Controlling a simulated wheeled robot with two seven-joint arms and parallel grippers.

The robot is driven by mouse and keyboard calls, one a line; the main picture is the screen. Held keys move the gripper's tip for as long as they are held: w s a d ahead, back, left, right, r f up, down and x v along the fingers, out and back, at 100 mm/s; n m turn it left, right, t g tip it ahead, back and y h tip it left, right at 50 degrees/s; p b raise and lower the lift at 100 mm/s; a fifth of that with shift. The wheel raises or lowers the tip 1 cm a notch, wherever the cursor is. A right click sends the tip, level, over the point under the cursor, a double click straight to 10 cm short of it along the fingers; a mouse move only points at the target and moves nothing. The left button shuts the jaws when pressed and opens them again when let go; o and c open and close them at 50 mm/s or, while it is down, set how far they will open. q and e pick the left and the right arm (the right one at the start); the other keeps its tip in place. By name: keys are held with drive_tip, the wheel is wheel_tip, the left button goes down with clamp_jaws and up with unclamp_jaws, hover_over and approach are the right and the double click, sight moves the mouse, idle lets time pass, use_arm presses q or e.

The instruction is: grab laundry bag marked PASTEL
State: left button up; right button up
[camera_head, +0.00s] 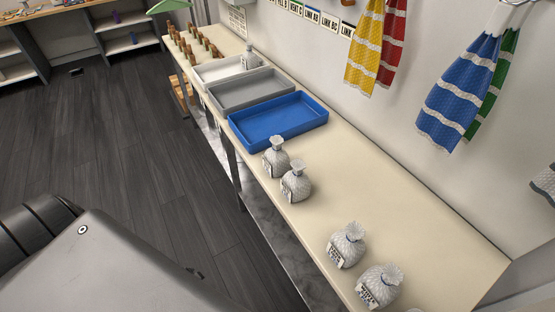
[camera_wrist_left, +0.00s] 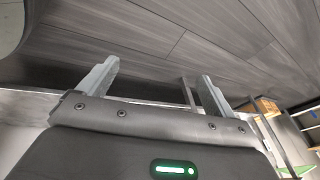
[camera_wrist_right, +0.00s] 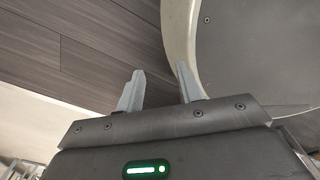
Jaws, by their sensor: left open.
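Several pale grey tied laundry bags stand on the cream counter (camera_head: 400,207) in the head view. Two are beside the blue tray: a farther bag (camera_head: 277,159) and a nearer bag (camera_head: 296,183). Two more are at the near end: one bag (camera_head: 348,246) and the nearest bag (camera_head: 380,288). Another bag (camera_head: 249,60) is in the white tray. Labels show on the bags, but I cannot read PASTEL on any. My left gripper (camera_wrist_left: 158,70) is open and empty over dark floor. My right gripper (camera_wrist_right: 160,70) has its fingers apart with nothing between them.
A blue tray (camera_head: 238,137), a grey tray (camera_head: 222,104) and a white tray (camera_head: 205,83) line the counter. Coloured striped towels (camera_head: 458,92) hang on the wall above. Wooden pegs stand at the far end. The counter right of the bags is clear; open floor (camera_head: 110,140) lies left.

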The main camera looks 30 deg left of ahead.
sight(277, 157)
use_arm(q)
drive_tip(key=w+a+r+m+t, duration=0.1)
drive_tip(key=w+a+r+t, duration=0.1)
drive_tip(key=w+a+r, duration=0.35)
drive_tip(key=w+a+r+t, duration=0.1)
drive_tip(key=w+a+r, duration=0.2)
drive_tip(key=w+r, duration=0.5)
drive_tip(key=w+d+r+m+t+h, duration=0.1)
drive_tip(key=w+r+t+h, duration=0.15)
drive_tip(key=w+r, duration=1.1)
drive_tip(key=w+d+r+m+t+h, duration=0.1)
drive_tip(key=d+r, duration=0.3)
drive_tip(key=r, duration=0.3)
drive_tip(key=w+d+r+t+h, duration=0.1)
drive_tip(key=w+d+r, duration=0.15)
drive_tip(key=r, duration=0.35)
drive_tip(key=s+d+r+h, duration=0.4)
drive_tip(key=d+r, duration=0.7)
drive_tip(key=d, duration=0.2)
drive_tip(key=x, duration=0.4)
drive_tip(key=shift+w, duration=0.5)
drive_tip(key=shift+p+x, duration=0.4)
drive_tip(key=shift+x, duration=2.2)
drive_tip(key=shift+a, duration=0.15)
use_arm(e)
drive_tip(key=shift+w+a+r, duration=0.2)
drive_tip(key=shift+w, duration=0.35)
drive_tip(key=shift+w+a+r, duration=0.15)
drive_tip(key=shift+w+r, duration=0.05)
drive_tip(key=shift+w, duration=0.35)
